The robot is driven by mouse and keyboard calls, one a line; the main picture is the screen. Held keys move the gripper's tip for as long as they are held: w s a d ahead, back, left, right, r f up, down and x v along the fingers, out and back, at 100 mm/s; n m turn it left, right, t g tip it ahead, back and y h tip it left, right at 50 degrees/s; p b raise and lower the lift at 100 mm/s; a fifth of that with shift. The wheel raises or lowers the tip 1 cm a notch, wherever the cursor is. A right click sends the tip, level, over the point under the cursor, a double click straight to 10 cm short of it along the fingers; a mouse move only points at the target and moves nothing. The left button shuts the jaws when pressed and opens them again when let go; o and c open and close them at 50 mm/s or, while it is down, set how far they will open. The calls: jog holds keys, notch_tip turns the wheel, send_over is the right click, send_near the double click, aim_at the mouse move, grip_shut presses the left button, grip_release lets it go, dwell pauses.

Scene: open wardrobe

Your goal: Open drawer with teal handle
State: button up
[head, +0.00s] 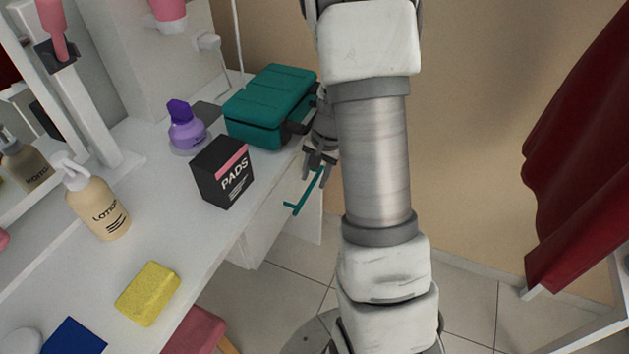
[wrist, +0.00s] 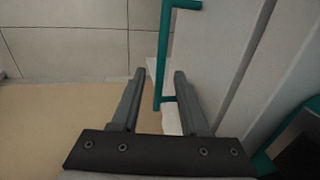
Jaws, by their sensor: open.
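The teal handle (head: 308,191) is a thin bar on the drawer front below the counter's edge in the head view. In the wrist view the teal handle (wrist: 162,62) runs up between my gripper's fingers and stands off a pale drawer front (wrist: 217,45). My gripper (head: 319,168) is at the handle's upper end in the head view, pointing down. In the wrist view my gripper (wrist: 160,76) is open, with one finger on each side of the bar. I cannot tell whether either finger touches it. My arm hides part of the area to the right.
A white counter (head: 228,234) holds a teal case (head: 268,105), a black PADS box (head: 222,172), a purple bottle (head: 186,127), a lotion bottle (head: 98,205) and a yellow sponge (head: 148,292). A red curtain (head: 585,150) hangs at the right. Tiled floor (head: 478,305) is open below.

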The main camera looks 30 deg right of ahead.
jog(key=shift+f, duration=0.3)
jog(key=shift+w, duration=0.1)
grip_shut()
dwell(1.2)
